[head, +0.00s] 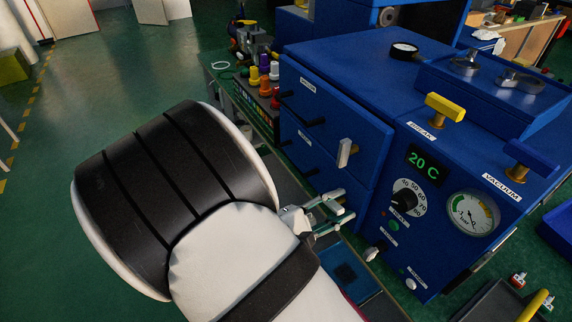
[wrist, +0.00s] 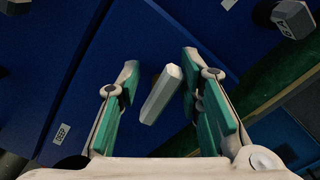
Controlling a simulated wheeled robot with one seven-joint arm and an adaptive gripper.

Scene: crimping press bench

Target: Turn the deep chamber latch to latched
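The chamber latch (wrist: 162,95) is a pale, faceted bar handle on a blue front, with a brass-coloured bit behind it. It lies slanted in the wrist view, between the two fingers of my open gripper (wrist: 160,92), with a gap on both sides. The DEEP label (wrist: 61,133) is to its left on a blue panel. In the head view, a pale latch handle (head: 344,153) stands near upright on the blue press front. My gripper (head: 335,207) appears below it there, its green-lined fingers apart and empty. I cannot tell how deep the fingers reach around the handle.
The blue press (head: 335,50) carries a yellow-handled lever (head: 445,107), a 20 C display (head: 424,165), a dial (head: 405,196) and a vacuum gauge (head: 473,213). Black handles (head: 307,121) jut from its front near my gripper. Coloured knobs (head: 265,84) stand at its left.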

